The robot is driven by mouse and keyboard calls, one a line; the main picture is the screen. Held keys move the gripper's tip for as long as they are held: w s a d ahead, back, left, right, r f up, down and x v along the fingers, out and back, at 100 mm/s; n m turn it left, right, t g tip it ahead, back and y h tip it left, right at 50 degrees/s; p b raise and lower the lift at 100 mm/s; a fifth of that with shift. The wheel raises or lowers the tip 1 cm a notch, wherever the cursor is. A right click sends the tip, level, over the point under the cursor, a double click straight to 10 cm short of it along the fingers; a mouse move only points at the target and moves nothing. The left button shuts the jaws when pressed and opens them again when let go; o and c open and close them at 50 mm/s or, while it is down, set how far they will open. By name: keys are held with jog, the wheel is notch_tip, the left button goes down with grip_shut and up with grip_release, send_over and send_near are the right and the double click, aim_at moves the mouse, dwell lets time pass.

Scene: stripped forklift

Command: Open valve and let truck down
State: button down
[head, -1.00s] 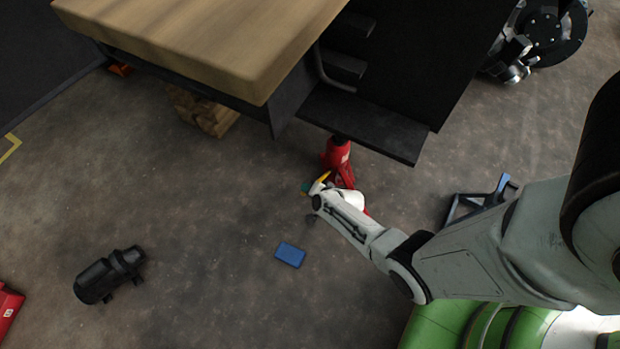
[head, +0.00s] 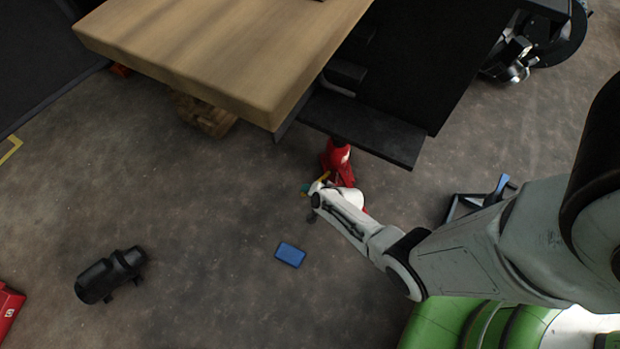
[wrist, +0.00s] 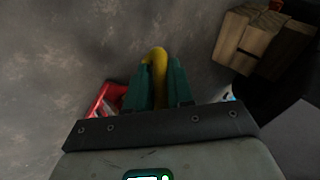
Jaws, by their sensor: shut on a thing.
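The red jack (head: 337,160) stands on the floor under the edge of the truck's black step (head: 375,135). The truck (head: 220,60), with a wooden deck on top, hangs over it. My gripper (head: 312,190) is beside the jack, low over the floor. In the wrist view my gripper's green fingers (wrist: 160,88) are shut on a yellow handle (wrist: 158,60), whose curved end sticks out beyond them. Part of the red jack (wrist: 106,99) shows left of the fingers. My arm hides the jack's lower part in the head view. The valve itself cannot be made out.
Wooden blocks (head: 205,115) sit under the truck; they also show in the wrist view (wrist: 262,42). A blue flat object (head: 290,254) and a black cylindrical part (head: 110,275) lie on open floor. A blue and black stand (head: 480,198) is right of the jack.

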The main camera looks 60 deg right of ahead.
jog(key=shift+w+r, duration=0.1)
jog(key=shift+w, duration=0.25)
jog(key=c, duration=1.2)
grip_release()
jog(key=shift+o, duration=0.5)
jog(key=shift+s, duration=0.2)
jog(key=p+v, duration=0.7)
jog(key=v, duration=0.3)
jog(key=shift+s+r+p, duration=0.2)
jog(key=shift+p, duration=0.15)
jog(key=shift+a, duration=0.1)
